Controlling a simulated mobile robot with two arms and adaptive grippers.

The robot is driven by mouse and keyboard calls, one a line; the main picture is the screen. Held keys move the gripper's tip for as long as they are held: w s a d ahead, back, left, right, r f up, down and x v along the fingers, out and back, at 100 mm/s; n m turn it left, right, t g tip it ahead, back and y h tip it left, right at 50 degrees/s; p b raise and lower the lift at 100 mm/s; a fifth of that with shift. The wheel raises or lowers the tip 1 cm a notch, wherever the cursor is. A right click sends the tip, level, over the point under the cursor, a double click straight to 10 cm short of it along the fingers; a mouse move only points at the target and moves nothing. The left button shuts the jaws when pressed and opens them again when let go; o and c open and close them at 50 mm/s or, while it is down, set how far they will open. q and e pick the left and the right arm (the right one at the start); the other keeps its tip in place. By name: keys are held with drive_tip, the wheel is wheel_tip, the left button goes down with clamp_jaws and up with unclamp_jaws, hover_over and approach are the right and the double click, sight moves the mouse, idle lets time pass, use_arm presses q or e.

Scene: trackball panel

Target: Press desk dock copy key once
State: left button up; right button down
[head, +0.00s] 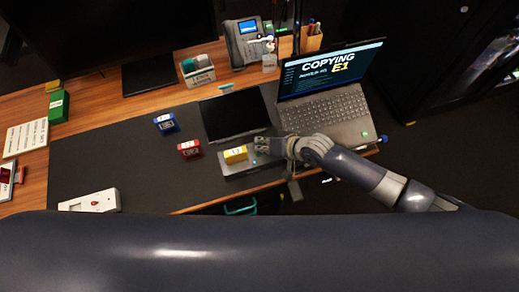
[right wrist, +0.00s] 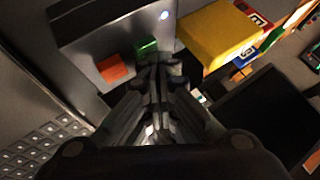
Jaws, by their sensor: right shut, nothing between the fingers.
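The grey desk dock (head: 240,170) sits at the front edge of the dark desk mat, with a yellow block (head: 236,154) on it. In the right wrist view the dock (right wrist: 95,35) shows an orange-red key (right wrist: 115,69), a green key (right wrist: 147,48) and a small lit light. I cannot read labels on the keys. My right gripper (head: 260,145) is shut and empty at the dock's right part. In the right wrist view its fingertips (right wrist: 160,66) are right by the green key; I cannot tell whether they touch it. My left gripper is not in view.
A laptop (head: 325,105) with "COPYING" and "E1" on its screen stands right of the dock. A dark tablet (head: 234,116) lies behind the dock. Red (head: 190,150) and blue (head: 165,124) blocks stand to the left. The mat's left part is mostly clear.

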drive_tip(key=shift+r+p, duration=0.6)
drive_tip(key=shift+r, duration=0.1)
wheel_tip(320, 180, up, 5)
drive_tip(key=p, duration=0.4)
drive_tip(key=shift+p, duration=0.4)
idle(0.3)
